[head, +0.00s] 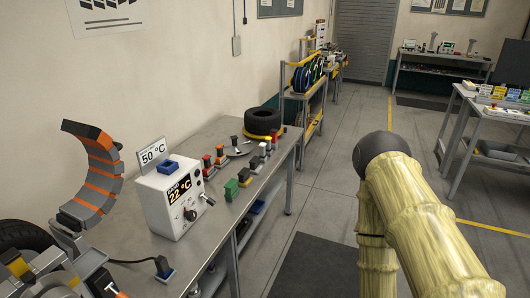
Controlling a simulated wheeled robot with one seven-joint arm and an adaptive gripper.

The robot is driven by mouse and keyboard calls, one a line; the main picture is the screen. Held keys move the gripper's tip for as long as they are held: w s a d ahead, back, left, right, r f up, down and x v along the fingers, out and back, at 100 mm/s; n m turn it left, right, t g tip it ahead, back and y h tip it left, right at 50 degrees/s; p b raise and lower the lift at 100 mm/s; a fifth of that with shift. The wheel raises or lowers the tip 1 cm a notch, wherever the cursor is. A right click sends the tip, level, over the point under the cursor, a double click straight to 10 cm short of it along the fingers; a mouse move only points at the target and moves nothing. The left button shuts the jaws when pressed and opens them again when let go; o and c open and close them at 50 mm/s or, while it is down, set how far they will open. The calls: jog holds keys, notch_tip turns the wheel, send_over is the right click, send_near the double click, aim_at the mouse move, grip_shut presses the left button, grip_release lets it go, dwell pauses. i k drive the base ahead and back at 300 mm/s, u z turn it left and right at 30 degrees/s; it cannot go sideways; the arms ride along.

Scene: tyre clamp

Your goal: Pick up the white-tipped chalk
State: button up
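Several small coloured pieces stand on the grey workbench (195,238). Among them are a green block (231,190), a dark block with a pale top (245,177), red pieces (220,156) and a dark upright piece by a flat round plate (236,146). They are too small for me to tell which, if any, is the white-tipped chalk. A pale yellow jointed limb with a dark rounded end, which looks like my arm, rises at the right. My gripper does not show.
A white control box (167,199) reads 22 °C, with a 50 °C sign above it. An orange-and-grey segmented clamp (98,170) stands at left. A black tyre (262,121) sits at the bench's far end. The floor (325,205) between bench and right table is open.

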aim_at(263, 146)
jog(key=k, duration=0.4)
jog(key=z, duration=0.9)
jog(key=i, duration=1.65)
jog(key=u, duration=0.9)
jog(key=i, duration=0.8)
jog(key=u, duration=0.85)
